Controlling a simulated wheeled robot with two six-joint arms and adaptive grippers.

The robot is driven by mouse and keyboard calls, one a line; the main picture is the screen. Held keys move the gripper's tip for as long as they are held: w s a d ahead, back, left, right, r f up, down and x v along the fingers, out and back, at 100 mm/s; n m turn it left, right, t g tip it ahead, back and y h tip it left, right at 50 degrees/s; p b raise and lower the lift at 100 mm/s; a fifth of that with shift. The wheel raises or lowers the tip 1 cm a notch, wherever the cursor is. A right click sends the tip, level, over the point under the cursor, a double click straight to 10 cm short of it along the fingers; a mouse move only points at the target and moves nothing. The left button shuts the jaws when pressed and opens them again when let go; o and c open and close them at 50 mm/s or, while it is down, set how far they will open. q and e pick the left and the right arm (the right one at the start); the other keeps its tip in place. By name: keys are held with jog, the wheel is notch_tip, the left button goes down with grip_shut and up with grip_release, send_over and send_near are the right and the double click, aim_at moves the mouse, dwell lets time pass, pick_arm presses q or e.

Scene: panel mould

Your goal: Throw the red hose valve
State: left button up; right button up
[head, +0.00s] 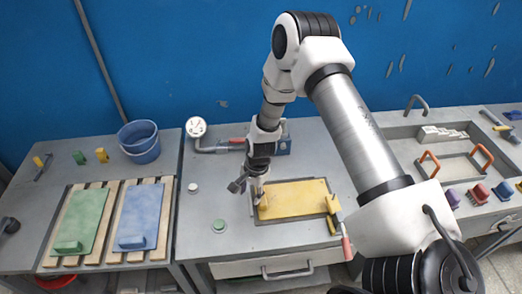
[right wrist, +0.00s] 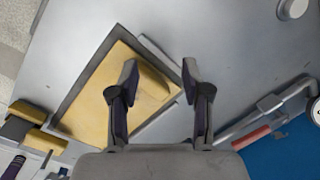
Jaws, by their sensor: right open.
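The red hose valve handle (head: 238,140) sits on a grey pipe at the back of the middle bench, between a round white gauge and a blue box. It also shows in the right wrist view (right wrist: 252,137), at the lower right. My right gripper (head: 249,194) is open and empty, pointing down over the left edge of the yellow panel, in front of the valve and apart from it. In the right wrist view its two fingers (right wrist: 160,72) stand apart with the panel's edge behind them. My left gripper is not in view.
The yellow panel (head: 295,192) lies in a mould frame on the bench. The white gauge (head: 196,127) stands left of the valve. A green button (head: 219,225) is on the bench's left part. Green and blue panels lie on slats at left, near a blue bucket (head: 139,142).

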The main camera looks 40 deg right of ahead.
jog(key=s+a+f+n, duration=0.1)
jog(key=s+n, duration=0.1)
jog(key=s, duration=0.1)
jog(key=s+a+f+n, duration=0.2)
jog(key=s, duration=0.2)
jog(key=s+a+f+n+h, duration=0.1)
jog(key=s+f+n, duration=0.1)
jog(key=s, duration=0.1)
jog(key=shift+s+a+g, duration=0.25)
jog(key=shift+s+g, duration=0.05)
jog(key=shift+s, duration=0.1)
jog(key=shift+c, duration=0.4)
